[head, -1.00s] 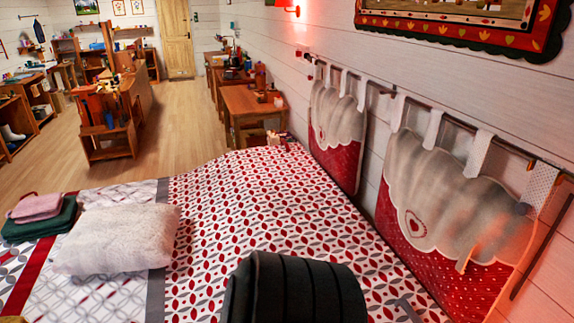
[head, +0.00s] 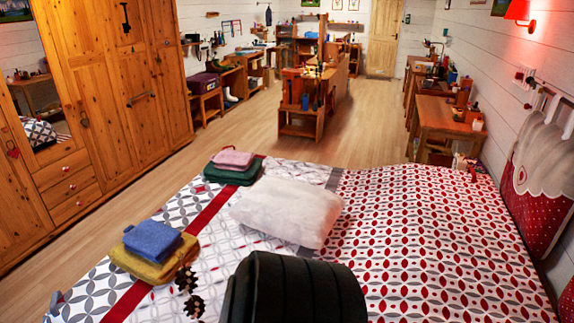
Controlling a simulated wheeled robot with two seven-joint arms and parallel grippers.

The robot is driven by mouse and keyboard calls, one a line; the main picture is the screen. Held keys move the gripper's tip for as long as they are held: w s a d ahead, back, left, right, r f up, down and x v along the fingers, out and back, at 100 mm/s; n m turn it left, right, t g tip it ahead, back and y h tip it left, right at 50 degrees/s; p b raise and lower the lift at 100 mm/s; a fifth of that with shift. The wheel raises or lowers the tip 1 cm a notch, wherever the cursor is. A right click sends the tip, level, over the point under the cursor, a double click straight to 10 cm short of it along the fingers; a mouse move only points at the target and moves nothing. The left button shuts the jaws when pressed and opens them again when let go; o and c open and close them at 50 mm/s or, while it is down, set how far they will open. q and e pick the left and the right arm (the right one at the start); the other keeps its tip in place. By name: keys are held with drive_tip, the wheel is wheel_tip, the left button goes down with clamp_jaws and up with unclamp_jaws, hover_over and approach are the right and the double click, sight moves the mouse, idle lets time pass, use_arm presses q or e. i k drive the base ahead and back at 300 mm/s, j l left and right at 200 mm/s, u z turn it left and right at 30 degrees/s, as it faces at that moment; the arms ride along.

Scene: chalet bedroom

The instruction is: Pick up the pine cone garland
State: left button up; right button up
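Dark brown pine cones of the garland (head: 187,279) lie on the bed at the lower left of the middle in the head view. More of them show just below, beside a large black rounded part of mine that covers the bottom centre. It may hide the rest of the garland. They lie close to the folded yellow cloth. I cannot make out either gripper in this view.
A blue folded cloth (head: 152,239) lies on a yellow one (head: 158,268) at the bed's left side. A white pillow (head: 287,211) and a green folded towel (head: 233,173) under a pink one (head: 233,159) lie farther back. A wooden wardrobe (head: 110,100) stands left; floor (head: 240,130) is open beyond the bed.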

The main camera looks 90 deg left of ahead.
sight(196, 306)
drive_tip(key=u, duration=0.45)
drive_tip(key=l+u, duration=0.1)
drive_tip(key=u, duration=0.85)
drive_tip(key=l+u, duration=0.1)
drive_tip(key=u, duration=0.85)
drive_tip(key=l+u, duration=0.1)
drive_tip(key=u, duration=0.35)
drive_tip(key=k+u, duration=0.1)
drive_tip(key=u, duration=0.85)
